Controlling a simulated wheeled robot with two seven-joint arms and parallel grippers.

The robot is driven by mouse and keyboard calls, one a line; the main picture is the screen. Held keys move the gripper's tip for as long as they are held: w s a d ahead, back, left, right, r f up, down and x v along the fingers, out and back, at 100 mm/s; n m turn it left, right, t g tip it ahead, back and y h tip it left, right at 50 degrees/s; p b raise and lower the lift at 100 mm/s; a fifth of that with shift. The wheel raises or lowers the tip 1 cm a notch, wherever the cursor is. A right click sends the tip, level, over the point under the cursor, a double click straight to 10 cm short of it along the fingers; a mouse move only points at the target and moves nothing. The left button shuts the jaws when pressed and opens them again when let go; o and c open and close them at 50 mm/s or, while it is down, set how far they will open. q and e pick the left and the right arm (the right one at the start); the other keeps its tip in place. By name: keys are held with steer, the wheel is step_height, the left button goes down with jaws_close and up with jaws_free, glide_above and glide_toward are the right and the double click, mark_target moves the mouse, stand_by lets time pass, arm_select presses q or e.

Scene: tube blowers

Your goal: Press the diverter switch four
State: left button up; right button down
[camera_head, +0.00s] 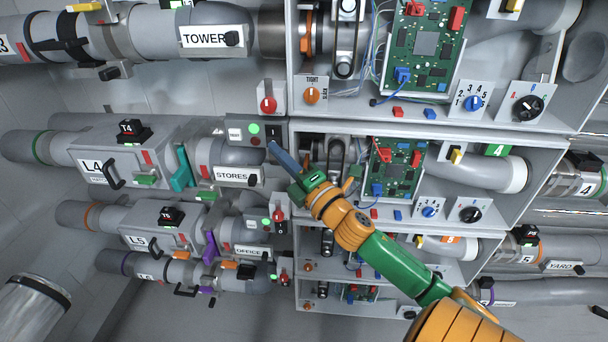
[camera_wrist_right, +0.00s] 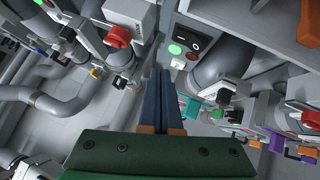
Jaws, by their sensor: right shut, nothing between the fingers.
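A grey switch panel (camera_head: 236,133) sits at the right end of the row marked L4 and T4. It carries a lit green lamp (camera_head: 254,128), a dim red lamp and a black rocker switch (camera_head: 274,131). In the right wrist view the rocker (camera_wrist_right: 188,40) shows beside the lit green lamp (camera_wrist_right: 175,49). My right gripper (camera_head: 273,147) is shut and empty, its blue fingertips at the panel's lower right edge in the head view. In the right wrist view the shut fingers (camera_wrist_right: 165,74) point towards the panel; whether they touch it I cannot tell. My left gripper is not in view.
A red knob (camera_head: 268,104) is above the panel and another (camera_head: 279,214) below. The STORES pipe (camera_head: 236,176) runs just under it. To the right, a shelf bay holds a green circuit board (camera_head: 397,166) and dials. Lower rows carry similar panels.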

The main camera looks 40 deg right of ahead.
steer(key=r+b+v, duration=0.1)
steer(key=r+v, duration=0.1)
steer(key=v, duration=0.6)
steer(key=d+f+m+g+h, duration=0.2)
steer(key=d+f+m+g, duration=0.15)
steer(key=f, duration=0.65)
steer(key=d+f+m+g+h, duration=0.2)
steer(key=d+f+m, duration=0.25)
steer(key=f, duration=0.55)
steer(key=s+a+f+m+g+y, duration=0.1)
steer(key=s+f+m+g, duration=0.15)
steer(key=f, duration=0.65)
steer(key=s+a+f+m+g, duration=0.1)
steer(key=s+f+m+g, duration=0.15)
steer(key=f, duration=0.65)
steer(key=s+a+f+m+g+y, duration=0.2)
steer(key=s+a+f+g, duration=0.2)
steer(key=s+a+f, duration=0.5)
steer(key=s+a+f+m+g+y, duration=0.2)
steer(key=s+a+f+g, duration=0.3)
steer(key=s, duration=0.9)
steer(key=a+f, duration=0.3)
steer(key=f, duration=0.2)
steer(key=shift+s+a+f+m, duration=0.3)
steer(key=shift+s+a, duration=0.05)
steer(key=shift+s, duration=0.05)
